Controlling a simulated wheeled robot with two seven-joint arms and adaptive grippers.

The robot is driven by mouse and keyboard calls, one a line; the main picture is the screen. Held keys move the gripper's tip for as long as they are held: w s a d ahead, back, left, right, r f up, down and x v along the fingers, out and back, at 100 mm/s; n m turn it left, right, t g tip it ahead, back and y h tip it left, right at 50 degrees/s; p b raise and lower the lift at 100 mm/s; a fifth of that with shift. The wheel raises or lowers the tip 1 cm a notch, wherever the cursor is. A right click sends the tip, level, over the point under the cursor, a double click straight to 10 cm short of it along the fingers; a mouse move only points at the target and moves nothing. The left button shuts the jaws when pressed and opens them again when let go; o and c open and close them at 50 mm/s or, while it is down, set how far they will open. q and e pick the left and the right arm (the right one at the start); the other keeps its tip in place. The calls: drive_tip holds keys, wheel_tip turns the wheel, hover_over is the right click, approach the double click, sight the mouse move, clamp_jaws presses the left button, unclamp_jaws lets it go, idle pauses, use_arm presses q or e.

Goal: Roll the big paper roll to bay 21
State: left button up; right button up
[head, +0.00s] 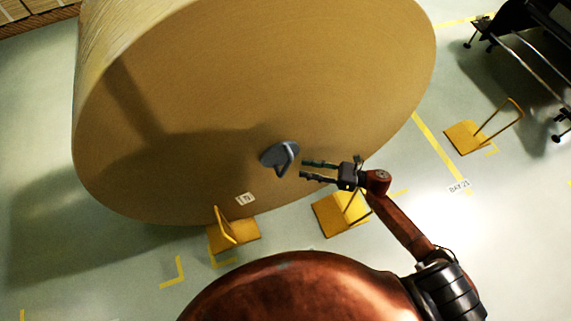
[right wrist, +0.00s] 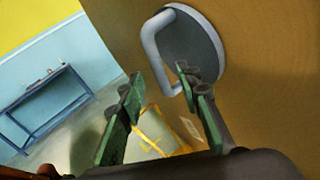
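The big paper roll (head: 250,95) stands in front of me, its flat brown face towards me. A grey round plate with a handle (head: 280,157) sits low on that face. The handle also shows in the right wrist view (right wrist: 158,50), ahead of the fingers. My right gripper (head: 304,170) is open just right of the handle, with nothing between its fingers. It looks apart from the handle. The bay 21 floor label (head: 459,186) lies to the right of the roll, by a yellow line. My left gripper is not in view.
Yellow wedge chocks with handles stand on the floor: one at the roll's lower edge (head: 235,236), one below my right gripper (head: 328,216), one near bay 21 (head: 464,138). A black wheeled cart (head: 520,50) stands at upper right. A blue table (right wrist: 45,105) is by the wall.

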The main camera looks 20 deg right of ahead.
sight(287, 166)
drive_tip(key=shift+n, duration=0.4)
drive_tip(key=shift+r+x, duration=0.15)
drive_tip(key=shift+x, duration=1.85)
drive_tip(key=shift+r+x, duration=0.1)
drive_tip(key=shift+x, duration=1.85)
drive_tip(key=shift+s+a, duration=0.1)
drive_tip(key=shift+s, duration=0.1)
drive_tip(key=shift+c, duration=0.7)
clamp_jaws()
